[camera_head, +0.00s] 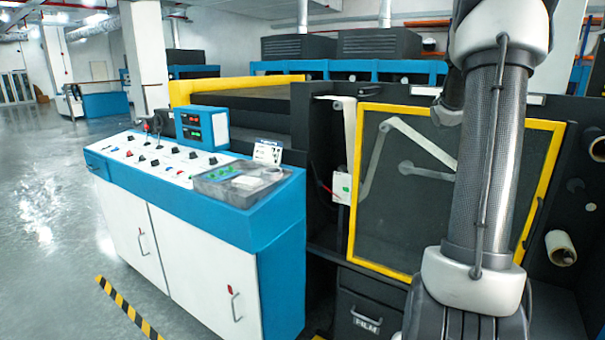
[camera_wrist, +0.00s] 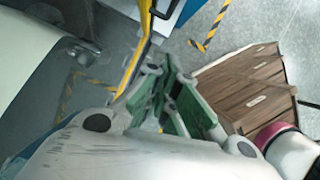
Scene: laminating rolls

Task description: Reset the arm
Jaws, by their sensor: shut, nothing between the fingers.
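My gripper (camera_wrist: 170,85) shows in the wrist view, with dark green and grey fingers pointing up the picture. It is shut, with nothing held between the fingers. It hangs above the floor, close to a yellow frame edge (camera_wrist: 132,68). In the head view my arm rises across the right side, in front of the laminating machine's mesh door (camera_head: 400,190); the gripper itself is outside that view.
A blue and white control console (camera_head: 200,195) stands left of the machine. A film drawer (camera_head: 366,318) lies below the door. Open floor (camera_head: 45,200) lies at the left.

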